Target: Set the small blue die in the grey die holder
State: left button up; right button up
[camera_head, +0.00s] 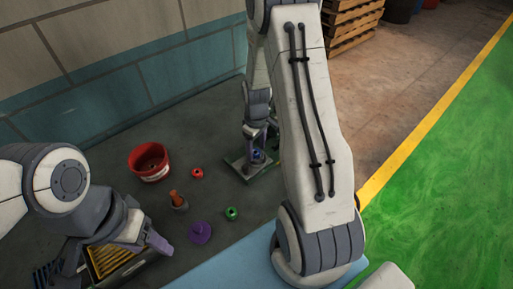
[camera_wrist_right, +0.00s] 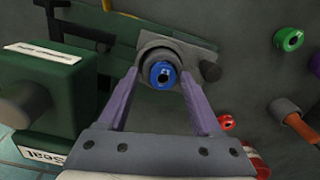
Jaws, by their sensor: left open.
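The small blue die (camera_wrist_right: 162,75) is a round blue piece with a dark centre. It sits within the round grey die holder (camera_wrist_right: 150,52), whose ring surrounds it in the right wrist view; how deep it sits I cannot tell. My right gripper (camera_wrist_right: 160,80) has its purple fingers on either side of the die, with a gap visible, so it looks open. In the head view the blue die (camera_head: 257,155) shows small under my right gripper. My left gripper (camera_head: 115,253) is open at the lower left, over a tray.
A dark tray with yellow slats (camera_head: 108,260) lies below my left gripper. A red bucket (camera_head: 148,160), a red piece (camera_head: 197,173), a green piece (camera_head: 232,213), a purple piece (camera_head: 200,233) and an orange-handled tool (camera_head: 177,200) stand between the arms. A green machine block (camera_wrist_right: 50,90) is beside the holder.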

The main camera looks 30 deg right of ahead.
aim_at(256, 152)
jog(key=shift+s, duration=0.1)
notch_tip(256, 152, up, 13)
jog(key=b, duration=0.1)
jog(key=s+a+r+n, duration=0.1)
jog(key=s+a+r, duration=0.15)
jog(key=a, duration=0.65)
jog(key=s+a+r+n, duration=0.15)
jog(key=s+a, duration=0.25)
jog(key=a, duration=0.5)
jog(key=s+a, duration=0.4)
jog(key=s, duration=0.3)
jog(key=s+a+y, duration=0.1)
jog(key=s+a, duration=0.2)
jog(key=s, duration=0.4)
jog(key=shift+s+a+r+n, duration=0.25)
jog(key=shift+a+r+n, duration=0.1)
jog(key=shift+n, duration=0.1)
